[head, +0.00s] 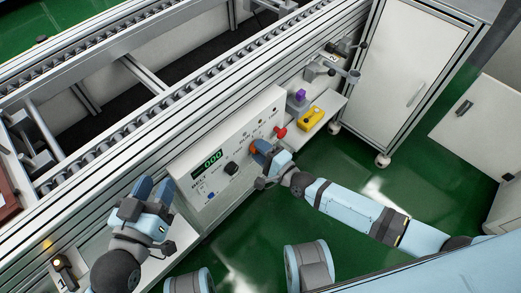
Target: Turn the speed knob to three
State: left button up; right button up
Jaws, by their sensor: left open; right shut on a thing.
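A white control panel (215,193) with a lit green display (207,159) reading 0.00 is mounted on the conveyor's side. A black round knob (231,168) sits on its face below the display. My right gripper (261,152) is at the panel's right part, shut on an orange knob-like part (254,146) that its fingers mostly hide. A red knob or button (281,132) stands out to its right. The labels are too small to read, so which one is the speed knob I cannot tell. My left gripper (153,188) is open and empty, left of the panel.
A yellow box (312,118) and a purple item (299,97) sit on a shelf right of the panel. The roller conveyor (150,108) runs behind. A white cabinet (415,65) stands at the right. The green floor in front is partly clear.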

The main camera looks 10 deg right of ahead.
jog(key=o, duration=0.9)
pick_arm(q)
jog(key=shift+s+f, duration=0.15)
jog(key=shift+f, duration=0.1)
jog(key=f, duration=0.1)
jog(key=a+f+g+y+p, duration=0.1)
jog(key=s+f+g+p, duration=0.1)
jog(key=f, duration=0.1)
jog(key=shift+a+y, duration=0.3)
jog(key=shift+a, duration=0.1)
pick_arm(e)
jog(key=v, duration=1.3)
jog(key=shift+s+d, duration=0.25)
jog(key=shift+s, duration=0.1)
pick_arm(q)
jog(key=shift+w+r, duration=0.1)
